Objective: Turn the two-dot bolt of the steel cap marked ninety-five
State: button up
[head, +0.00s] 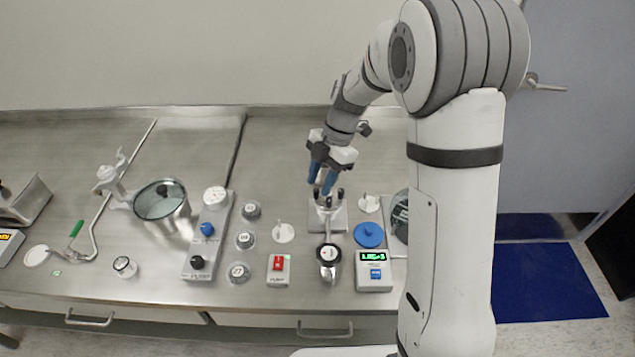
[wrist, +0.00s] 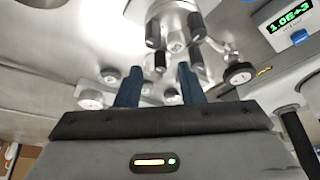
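A steel fitting with several black-ended bolts (head: 327,217) stands on a steel plate near the middle of the bench. It also shows at the top of the wrist view (wrist: 176,25). I cannot read a ninety-five mark or bolt dots on it. My gripper (head: 321,186) points down just above the fitting, and its blue fingers partly cover it. In the wrist view my gripper (wrist: 159,72) has its two fingers apart. A black bolt end (wrist: 160,62) appears between the fingertips in the picture; contact cannot be told.
A steel cylinder (head: 329,265) stands in front of the fitting. A meter with a green display (head: 373,272) and a blue lidded part (head: 369,235) are to the right. A red-switch box (head: 278,268), several labelled round pieces (head: 245,240) and a glass-lidded pot (head: 165,205) are left.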

jog(key=shift+x, duration=1)
jog(key=shift+c, duration=0.3)
grip_shut()
